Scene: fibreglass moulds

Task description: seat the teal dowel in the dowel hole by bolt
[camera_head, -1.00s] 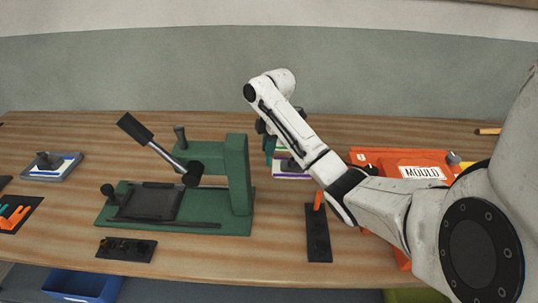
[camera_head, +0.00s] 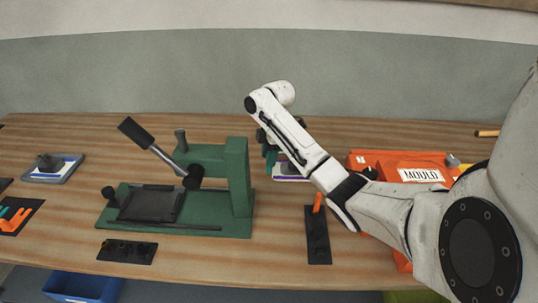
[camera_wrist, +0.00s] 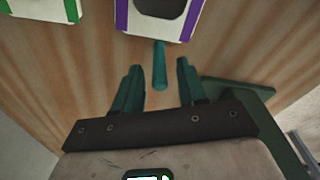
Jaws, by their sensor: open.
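The teal dowel (camera_wrist: 160,66) shows in the wrist view as a short rod, between and just beyond the fingertips, close to a white block with purple edges (camera_wrist: 122,18). My gripper (camera_wrist: 159,76) is open, with a teal finger on either side of the dowel and a gap to each. In the head view my gripper (camera_head: 270,152) is low over the table, right of the green press. The dowel cannot be made out there. The orange mould (camera_head: 385,160) lies at the right, partly behind my arm. I cannot make out its dowel hole or bolt.
The green press (camera_head: 237,185) with a raised lever stands close left of my gripper; its green frame (camera_wrist: 235,88) also shows at the wrist view's right. A dark strip (camera_head: 318,245) with an orange peg lies in front. Another dark strip (camera_head: 127,250) lies left. Bare wood surrounds the dowel.

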